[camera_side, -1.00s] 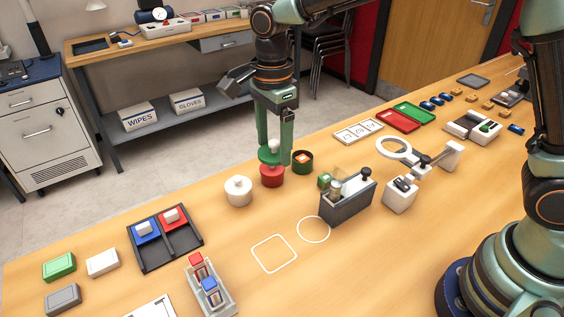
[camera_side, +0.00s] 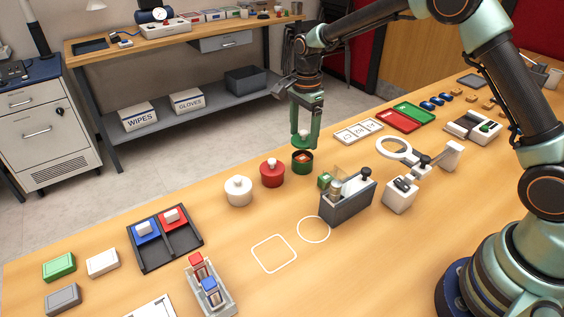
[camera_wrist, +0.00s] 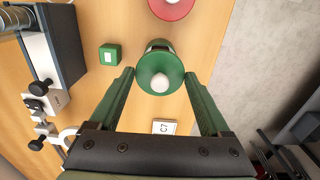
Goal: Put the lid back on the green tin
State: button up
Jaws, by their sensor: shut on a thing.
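The green tin (camera_side: 302,167) stands on the bench at the back, with its open top and something orange inside showing in the side view. My gripper (camera_side: 303,140) is above it, shut on the green lid. In the wrist view, the round green lid (camera_wrist: 160,73) with its white knob sits between my two fingertips (camera_wrist: 160,76), which are at opposite sides of its rim. The lid is apart from the tin, held a little above it. In the wrist view the lid hides most of the tin (camera_wrist: 157,43).
A red tin (camera_side: 272,174) with a white knob stands close left of the green tin, and a white tin (camera_side: 238,192) beyond it. A green cube (camera_side: 324,180) and a grey box (camera_side: 348,198) are in front to the right. A numbered tile strip (camera_side: 358,131) lies behind right.

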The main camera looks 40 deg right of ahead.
jog(key=shift+f, duration=2)
jog(key=shift+f, duration=0.15)
dwell(0.6)
jog(key=o, duration=1.1)
jog(key=shift+o, duration=0.2)
jog(key=shift+r, duration=3.5)
jog(key=shift+c, duration=0.3)
grip_shut()
